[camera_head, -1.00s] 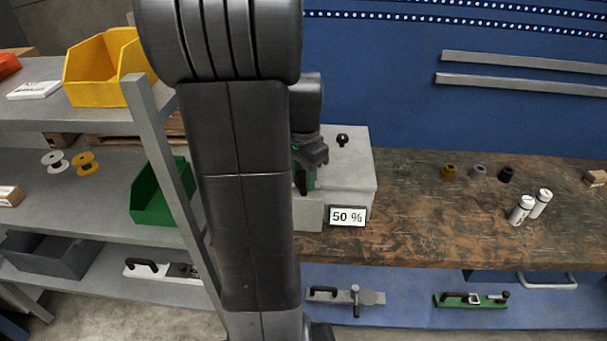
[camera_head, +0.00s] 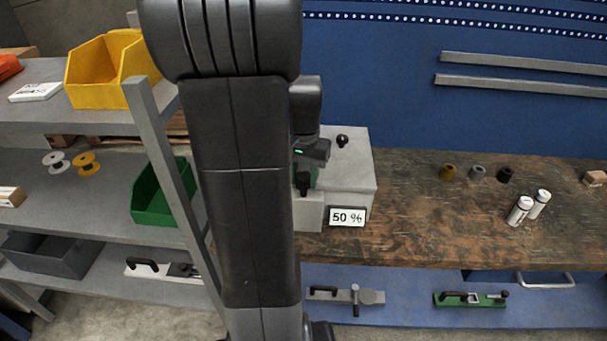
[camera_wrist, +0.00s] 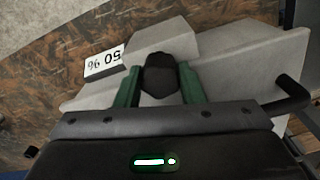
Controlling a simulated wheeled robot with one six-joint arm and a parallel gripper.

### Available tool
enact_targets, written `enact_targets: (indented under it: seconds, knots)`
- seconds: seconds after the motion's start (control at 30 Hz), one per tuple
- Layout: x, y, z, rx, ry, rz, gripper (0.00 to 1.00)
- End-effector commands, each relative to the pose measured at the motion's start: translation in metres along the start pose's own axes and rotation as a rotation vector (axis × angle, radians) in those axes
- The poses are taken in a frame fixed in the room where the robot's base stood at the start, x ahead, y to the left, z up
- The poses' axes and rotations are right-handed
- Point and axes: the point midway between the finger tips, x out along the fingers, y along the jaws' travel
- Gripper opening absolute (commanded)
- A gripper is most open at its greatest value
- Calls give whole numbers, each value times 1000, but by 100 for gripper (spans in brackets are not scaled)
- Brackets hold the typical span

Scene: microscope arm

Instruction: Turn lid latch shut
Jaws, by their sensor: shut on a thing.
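The grey box (camera_head: 352,176) stands on the bench, partly hidden behind my arm in the head view. Its light grey surface also fills much of the wrist view (camera_wrist: 235,65). The lid latch shows as a dark rounded handle (camera_wrist: 161,76) between the green fingers of my gripper (camera_wrist: 160,88). The fingers are shut on it, one on each side. In the head view my gripper (camera_head: 306,172) is at the box's left front, and the black latch handle (camera_head: 303,184) shows below it. The latch's base is hidden.
A "50 %" sign (camera_head: 347,217) is at the box's front. A black knob (camera_head: 342,140) stands on the box's top. Two white bottles (camera_head: 520,210) and several small cylinders (camera_head: 478,172) are further right on the bench (camera_head: 430,225). Shelves with bins are at left.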

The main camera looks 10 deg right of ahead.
Motion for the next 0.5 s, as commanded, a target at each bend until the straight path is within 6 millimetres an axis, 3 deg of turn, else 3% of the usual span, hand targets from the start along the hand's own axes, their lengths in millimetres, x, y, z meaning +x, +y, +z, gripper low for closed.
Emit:
enact_targets:
  seconds: [0.5]
  knots:
    - [-1,0,0,-488,1,0,12]
